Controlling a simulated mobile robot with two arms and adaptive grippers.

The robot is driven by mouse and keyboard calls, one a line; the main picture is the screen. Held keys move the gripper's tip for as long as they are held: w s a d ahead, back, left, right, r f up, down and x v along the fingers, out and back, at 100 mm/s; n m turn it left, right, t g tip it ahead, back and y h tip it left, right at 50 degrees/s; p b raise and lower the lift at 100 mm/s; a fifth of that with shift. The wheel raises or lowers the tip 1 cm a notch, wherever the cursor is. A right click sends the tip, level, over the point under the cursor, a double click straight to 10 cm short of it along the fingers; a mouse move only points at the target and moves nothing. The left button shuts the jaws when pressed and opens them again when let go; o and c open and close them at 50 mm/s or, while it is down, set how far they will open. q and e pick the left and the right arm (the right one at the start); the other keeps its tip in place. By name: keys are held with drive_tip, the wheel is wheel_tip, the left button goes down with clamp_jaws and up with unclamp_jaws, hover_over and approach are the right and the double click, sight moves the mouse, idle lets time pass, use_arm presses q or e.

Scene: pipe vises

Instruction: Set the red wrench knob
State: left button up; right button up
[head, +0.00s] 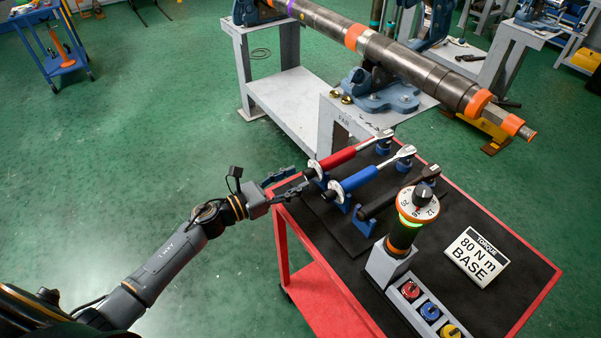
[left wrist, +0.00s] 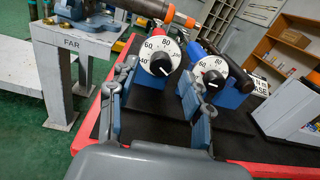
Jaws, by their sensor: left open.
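The red wrench (head: 337,159) lies in a blue holder on the cart, its handle end toward the left edge. Its white dial with a black knob (head: 307,174) faces my left gripper. In the left wrist view the red wrench's dial (left wrist: 149,51) shows numbers including 40, 60 and 80. My left gripper (head: 298,180) is open and empty, its fingers pointing at the knob. My right gripper is not in view.
A blue wrench (head: 360,178) and a black wrench (head: 385,201) lie beside the red one. A dial post (head: 405,232), colored buttons (head: 429,311) and a sign reading "80 N m BASE" (head: 475,257) stand on the cart (head: 470,205). A vise bench (head: 334,108) is behind.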

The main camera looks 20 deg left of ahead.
sight(310, 173)
use_arm(q)
drive_tip(key=shift+x, duration=1)
drive_tip(key=shift+w+d, duration=0.15)
drive_tip(key=shift+w, duration=0.05)
clamp_jaws()
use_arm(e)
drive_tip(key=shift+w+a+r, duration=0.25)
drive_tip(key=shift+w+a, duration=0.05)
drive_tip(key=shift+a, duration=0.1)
use_arm(q)
drive_tip(key=shift+n, duration=0.3)
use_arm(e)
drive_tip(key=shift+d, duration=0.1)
